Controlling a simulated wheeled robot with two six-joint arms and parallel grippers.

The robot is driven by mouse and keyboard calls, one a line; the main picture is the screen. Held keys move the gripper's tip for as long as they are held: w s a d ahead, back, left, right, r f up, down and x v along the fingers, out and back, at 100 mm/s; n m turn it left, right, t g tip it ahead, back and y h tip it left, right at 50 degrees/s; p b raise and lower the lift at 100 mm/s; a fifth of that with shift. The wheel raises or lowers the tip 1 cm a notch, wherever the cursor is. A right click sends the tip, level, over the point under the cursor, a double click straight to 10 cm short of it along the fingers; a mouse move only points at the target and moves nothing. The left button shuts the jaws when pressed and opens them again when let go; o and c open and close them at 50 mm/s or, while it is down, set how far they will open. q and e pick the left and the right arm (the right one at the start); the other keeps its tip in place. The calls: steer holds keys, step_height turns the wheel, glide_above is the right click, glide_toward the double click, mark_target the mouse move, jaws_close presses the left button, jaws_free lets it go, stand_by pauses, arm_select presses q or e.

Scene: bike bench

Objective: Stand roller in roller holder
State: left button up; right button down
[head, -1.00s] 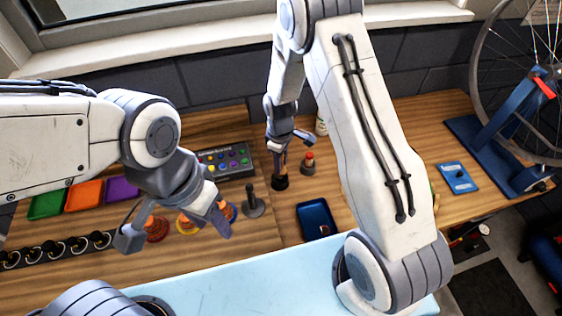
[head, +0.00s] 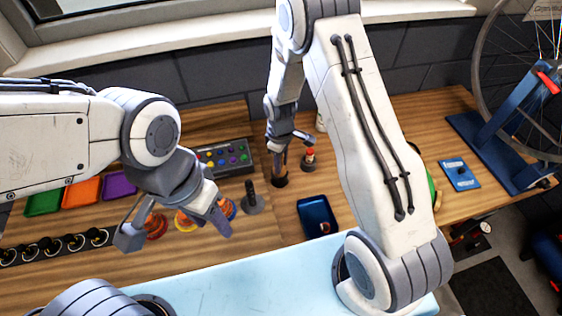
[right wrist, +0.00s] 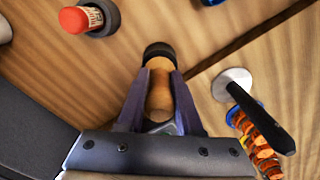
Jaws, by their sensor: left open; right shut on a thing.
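The roller (right wrist: 159,90) shows as a pale wooden cylinder between the fingers of my right gripper (right wrist: 160,85) in the right wrist view. My right gripper (head: 279,158) is shut on it. The roller holder (head: 279,181) is a dark round cup on the wooden bench; its black rim (right wrist: 158,50) shows at the roller's far end. The roller's lower end is at the cup's mouth; how deep it sits inside is hidden. My left gripper (head: 172,232) is open and empty over the left of the bench, near the orange coils.
A red-topped bottle in a grey cup (head: 309,160) stands just right of the holder. A grey stand with a dark post (head: 251,198) is to its left. A blue tray (head: 316,217) lies in front. A button box (head: 223,158) is behind left.

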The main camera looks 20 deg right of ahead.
steer(key=shift+f+b, duration=0.35)
steer(key=shift+f, duration=0.2)
steer(key=c, duration=0.5)
jaws_free()
